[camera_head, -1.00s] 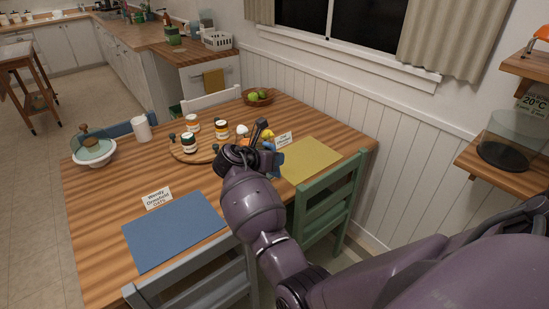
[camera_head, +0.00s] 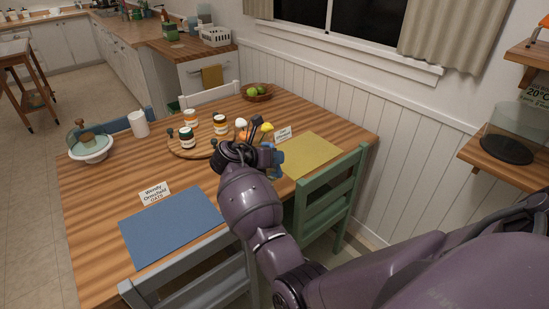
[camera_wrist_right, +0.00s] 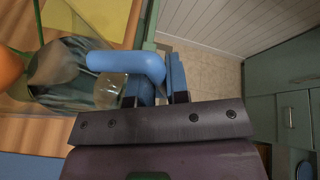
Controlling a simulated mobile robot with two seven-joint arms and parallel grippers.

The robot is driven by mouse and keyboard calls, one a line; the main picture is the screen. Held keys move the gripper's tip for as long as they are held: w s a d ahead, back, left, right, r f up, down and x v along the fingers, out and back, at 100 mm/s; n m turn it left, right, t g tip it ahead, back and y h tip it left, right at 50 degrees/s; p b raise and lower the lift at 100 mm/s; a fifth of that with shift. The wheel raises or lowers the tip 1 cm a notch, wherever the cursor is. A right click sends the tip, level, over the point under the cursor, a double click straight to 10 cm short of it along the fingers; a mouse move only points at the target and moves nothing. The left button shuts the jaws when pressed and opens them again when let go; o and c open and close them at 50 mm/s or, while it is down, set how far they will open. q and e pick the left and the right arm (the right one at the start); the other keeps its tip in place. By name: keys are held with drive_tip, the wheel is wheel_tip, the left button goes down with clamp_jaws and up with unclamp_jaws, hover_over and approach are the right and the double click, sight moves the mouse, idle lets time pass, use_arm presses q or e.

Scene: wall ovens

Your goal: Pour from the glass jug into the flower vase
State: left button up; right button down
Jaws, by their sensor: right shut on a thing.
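My right gripper (camera_head: 266,157) is over the table beside the flowers, its jaws mostly turned away in the head view. In the right wrist view, the gripper (camera_wrist_right: 157,84) is shut on the blue handle (camera_wrist_right: 122,61) of the glass jug. The jug's clear body (camera_wrist_right: 106,92) shows left of the fingers, partly hidden. The flower vase shows by its white, dark and yellow flowers (camera_head: 266,127), just behind my gripper; its body is mostly hidden. An orange bloom (camera_wrist_right: 8,68) is at the wrist view's left edge. I cannot tell the jug's exact tilt. My left gripper is out of view.
A round wooden board (camera_head: 185,150) with several jars lies left of my gripper. A yellow placemat (camera_head: 312,155) lies right and a blue one (camera_head: 170,225) in front. A green chair (camera_head: 330,200) stands close to my right arm. A fruit bowl (camera_head: 257,92) is at the back.

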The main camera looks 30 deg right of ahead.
drive_tip(key=shift+w+n+g+b, duration=0.1)
drive_tip(key=shift+n+g+b, duration=0.2)
drive_tip(key=shift+b, duration=0.1)
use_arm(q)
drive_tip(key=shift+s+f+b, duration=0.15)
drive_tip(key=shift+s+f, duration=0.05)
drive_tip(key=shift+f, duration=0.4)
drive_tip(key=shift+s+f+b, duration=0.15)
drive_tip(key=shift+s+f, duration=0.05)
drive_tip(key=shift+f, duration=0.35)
use_arm(e)
drive_tip(key=shift+w+r+n, duration=0.1)
drive_tip(key=shift+r+n, duration=0.05)
drive_tip(key=shift+n, duration=0.25)
drive_tip(key=shift+w+r+g+p, duration=0.1)
drive_tip(key=shift+r+g+p, duration=0.2)
drive_tip(key=shift+p, duration=0.1)
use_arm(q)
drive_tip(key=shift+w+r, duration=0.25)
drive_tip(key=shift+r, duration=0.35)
use_arm(e)
drive_tip(key=shift+f, duration=0.15)
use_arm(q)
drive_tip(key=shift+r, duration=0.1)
